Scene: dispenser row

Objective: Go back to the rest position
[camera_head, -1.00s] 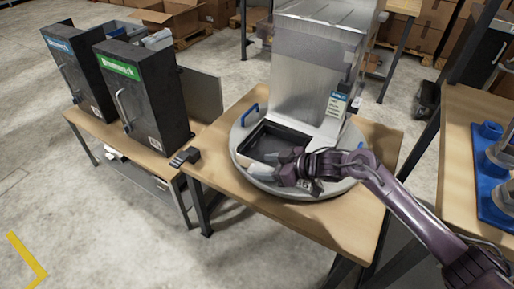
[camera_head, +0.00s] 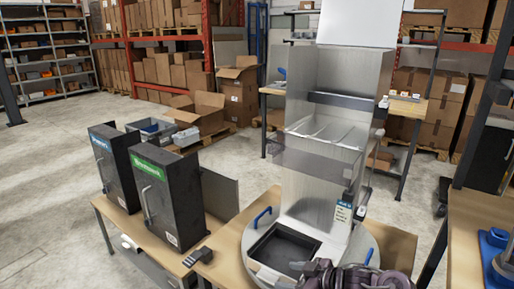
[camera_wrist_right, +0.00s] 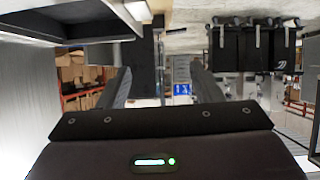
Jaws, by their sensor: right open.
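My right gripper (camera_head: 312,272) is at the bottom edge of the head view, partly cut off, at the front of the round grey base (camera_head: 364,245) of the metal dispenser (camera_head: 330,140). In the right wrist view its two fingers stand apart with nothing between them (camera_wrist_right: 163,88), so it is open and empty. A dark square tray (camera_head: 284,249) sits in the base, close behind and left of the gripper. I cannot tell whether they touch. My left gripper is not in view.
Two black dispensers, one with a blue label (camera_head: 117,165) and one with a green label (camera_head: 166,195), stand on a left table. A small dark object (camera_head: 197,257) lies by the table edge. A blue fixture (camera_head: 497,262) is at the right. Floor is clear at the left.

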